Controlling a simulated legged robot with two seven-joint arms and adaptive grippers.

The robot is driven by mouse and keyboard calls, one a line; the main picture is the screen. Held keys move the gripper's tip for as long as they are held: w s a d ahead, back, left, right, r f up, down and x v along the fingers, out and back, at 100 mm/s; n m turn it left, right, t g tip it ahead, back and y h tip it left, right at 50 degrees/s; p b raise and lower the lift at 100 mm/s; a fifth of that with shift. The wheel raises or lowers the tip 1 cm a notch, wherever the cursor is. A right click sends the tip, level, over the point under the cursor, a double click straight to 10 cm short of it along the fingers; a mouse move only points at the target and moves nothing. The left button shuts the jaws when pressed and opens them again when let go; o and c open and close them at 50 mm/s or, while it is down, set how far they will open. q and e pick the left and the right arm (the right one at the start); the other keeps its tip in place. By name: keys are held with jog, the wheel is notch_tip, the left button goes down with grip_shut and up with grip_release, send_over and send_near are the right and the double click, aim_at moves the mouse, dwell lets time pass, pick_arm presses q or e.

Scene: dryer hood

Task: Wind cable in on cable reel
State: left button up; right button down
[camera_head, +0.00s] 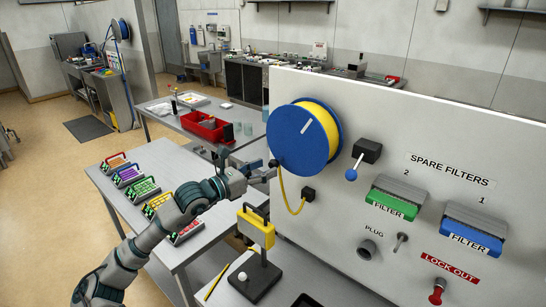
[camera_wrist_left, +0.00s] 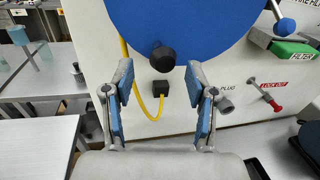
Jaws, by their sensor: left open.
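The cable reel (camera_head: 296,142) is a blue disc with yellow cable wound behind it, mounted on the grey panel. Its black handle knob (camera_head: 273,163) sticks out low on the disc's face. Yellow cable (camera_head: 283,190) hangs from the reel in a loop to a black block (camera_head: 308,194) on the panel. My left gripper (camera_head: 262,171) is open in front of the reel's lower left. In the left wrist view the knob (camera_wrist_left: 162,58) lies beyond and between the spread fingers (camera_wrist_left: 160,80), apparently untouched. My right gripper is not in view.
The panel carries a blue-tipped lever (camera_head: 352,174), green filter (camera_head: 393,200), blue filter (camera_head: 472,235) and red lock-out knob (camera_head: 437,291). A yellow device (camera_head: 256,229) stands on a black base below my gripper. A table (camera_head: 120,190) holds several coloured racks; a red bin (camera_head: 205,126) stands behind.

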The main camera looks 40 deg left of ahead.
aim_at(274, 165)
pick_arm(q)
jog(key=p+x, duration=0.2)
jog(key=shift+w+r, duration=0.2)
jog(key=shift+w, duration=0.2)
jog(key=shift+w+d+f+p, duration=0.1)
jog(key=shift+w+d+p, duration=0.2)
jog(key=shift+w+p, duration=0.15)
jog(key=shift+w+d+f, duration=0.1)
jog(key=shift+w+d, duration=0.05)
jog(key=shift+c, duration=0.2)
grip_shut()
